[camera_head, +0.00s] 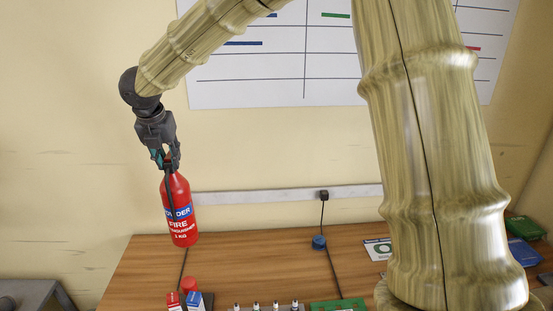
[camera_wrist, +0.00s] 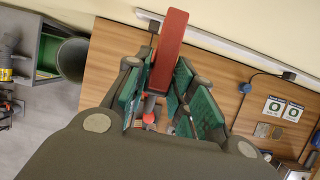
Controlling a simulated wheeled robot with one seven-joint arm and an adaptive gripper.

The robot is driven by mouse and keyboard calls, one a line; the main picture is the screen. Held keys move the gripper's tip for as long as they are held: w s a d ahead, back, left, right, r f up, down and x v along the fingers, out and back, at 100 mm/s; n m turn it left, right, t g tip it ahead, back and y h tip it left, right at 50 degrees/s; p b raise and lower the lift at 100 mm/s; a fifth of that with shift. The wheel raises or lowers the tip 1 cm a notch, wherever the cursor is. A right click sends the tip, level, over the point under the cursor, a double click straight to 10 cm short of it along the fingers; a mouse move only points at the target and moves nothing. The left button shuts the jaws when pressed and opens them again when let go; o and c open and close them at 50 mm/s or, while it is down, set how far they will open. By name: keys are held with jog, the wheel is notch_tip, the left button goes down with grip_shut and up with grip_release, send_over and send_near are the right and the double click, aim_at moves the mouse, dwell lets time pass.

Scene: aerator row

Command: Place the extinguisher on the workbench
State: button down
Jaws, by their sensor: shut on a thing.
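The red fire extinguisher (camera_head: 181,222) hangs upright from my gripper (camera_head: 166,163) in the head view, with a blue and white label on its body. It appears to be in the air in front of the wall, above the back left part of the wooden workbench (camera_head: 235,262). My gripper is shut on the extinguisher's top. In the wrist view, the green-padded fingers of my gripper (camera_wrist: 165,112) close around the top, and a red lever (camera_wrist: 168,45) sticks up between them. The extinguisher's lower body is hidden in the wrist view.
Red and blue boxes (camera_head: 194,300) stand at the bench's front left, beside a row of small parts (camera_head: 267,307) and a green board (camera_head: 338,305). A blue round object (camera_head: 318,242) with a cable lies toward the back. Bare wood shows between them.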

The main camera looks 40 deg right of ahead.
aim_at(175, 188)
jog(key=shift+f+p, duration=1.25)
jog(key=shift+f, duration=2.2)
jog(key=shift+w+f+p, duration=0.1)
jog(key=shift+f+p, duration=0.35)
jog(key=shift+f, duration=1.05)
jog(key=c, duration=1.7)
grip_release()
jog(key=shift+f, duration=0.2)
jog(key=o, duration=0.4)
jog(key=shift+o, duration=0.5)
jog(key=shift+s+r, duration=0.1)
jog(key=shift+s, duration=0.1)
